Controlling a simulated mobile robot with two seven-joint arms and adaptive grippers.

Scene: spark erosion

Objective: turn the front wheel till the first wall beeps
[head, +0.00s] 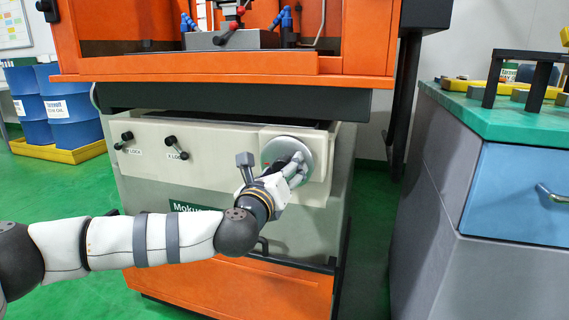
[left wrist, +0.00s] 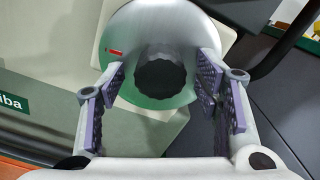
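The front wheel (head: 273,149) is a round silver disc on the cream front panel of the orange machine. In the left wrist view the wheel (left wrist: 190,28) fills the upper middle, with a red mark near its left rim. A dark fluted knob (left wrist: 160,76) stands out from it. My left gripper (head: 297,168) is in front of the wheel. In the left wrist view its fingers (left wrist: 163,92) are spread to either side of the knob, with visible gaps. The head view hides part of the wheel and the knob behind the gripper. My right gripper is not in view.
Two lock levers (head: 172,148) sit left of the wheel on the panel. The orange machine ledge (head: 220,67) overhangs it. A grey cabinet with a green top (head: 500,118) stands to the right. Blue drums (head: 55,105) stand at far left.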

